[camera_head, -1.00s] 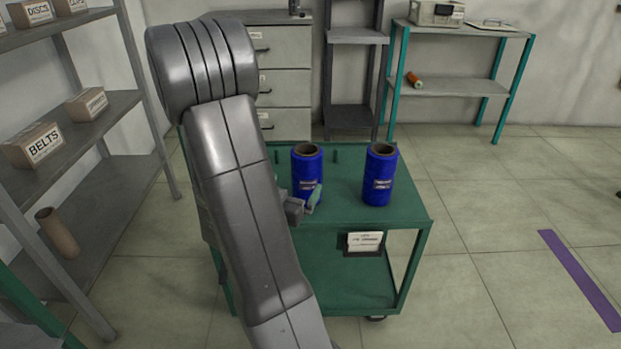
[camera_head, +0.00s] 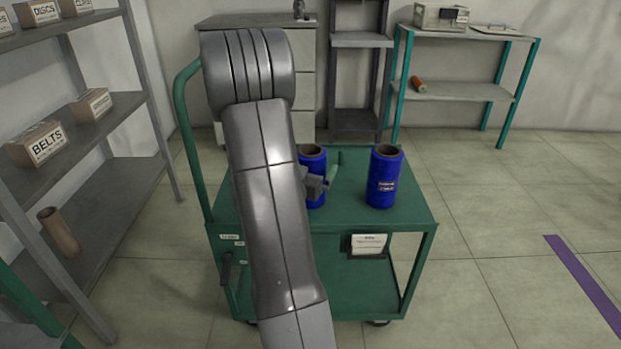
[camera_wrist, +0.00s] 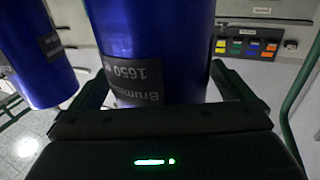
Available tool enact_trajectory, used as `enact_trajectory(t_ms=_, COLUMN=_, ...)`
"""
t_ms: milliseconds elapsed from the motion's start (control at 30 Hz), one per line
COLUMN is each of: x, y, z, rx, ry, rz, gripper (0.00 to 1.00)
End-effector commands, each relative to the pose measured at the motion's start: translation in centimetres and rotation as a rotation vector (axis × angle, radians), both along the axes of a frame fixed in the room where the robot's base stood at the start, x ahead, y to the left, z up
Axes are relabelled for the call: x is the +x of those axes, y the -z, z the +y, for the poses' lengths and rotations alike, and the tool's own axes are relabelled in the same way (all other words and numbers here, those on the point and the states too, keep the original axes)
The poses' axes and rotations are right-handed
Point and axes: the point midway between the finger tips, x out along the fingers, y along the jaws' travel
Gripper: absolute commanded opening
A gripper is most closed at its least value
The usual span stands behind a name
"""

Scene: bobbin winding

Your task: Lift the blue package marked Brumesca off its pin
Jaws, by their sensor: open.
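A blue package (camera_head: 315,163) with a brown core stands upright on the green cart, its left part hidden behind my arm. My gripper (camera_head: 322,181) is at its front, partly hidden. In the wrist view the same package (camera_wrist: 150,35) shows a dark label reading "Brum…" and "1650", upside down. My gripper (camera_wrist: 163,75) is open there, with one finger on each side of the package; I cannot tell whether they touch it. A second blue package (camera_head: 384,178) stands to the right on the cart, also partly seen in the wrist view (camera_wrist: 38,60). The pins under both are hidden.
The green cart (camera_head: 410,215) has a bare top around the packages and a handle (camera_head: 187,140) at its left. A shelf rack (camera_head: 95,108) with boxes stands at the left. Drawers and a teal-legged shelf (camera_head: 460,90) are behind.

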Motion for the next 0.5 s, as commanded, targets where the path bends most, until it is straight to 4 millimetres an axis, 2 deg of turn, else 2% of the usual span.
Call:
enact_trajectory(t_ms=67, x=-0.02, y=-0.01, z=0.02, rx=0.0, ry=0.0, rz=0.0, gripper=1.0)
enact_trajectory(t_ms=333, x=-0.04, y=-0.02, z=0.03, rx=0.0, ry=0.0, rz=0.0, gripper=0.49)
enact_trajectory(t_ms=500, x=-0.04, y=-0.08, z=0.04, rx=0.0, ry=0.0, rz=-0.002, gripper=0.47)
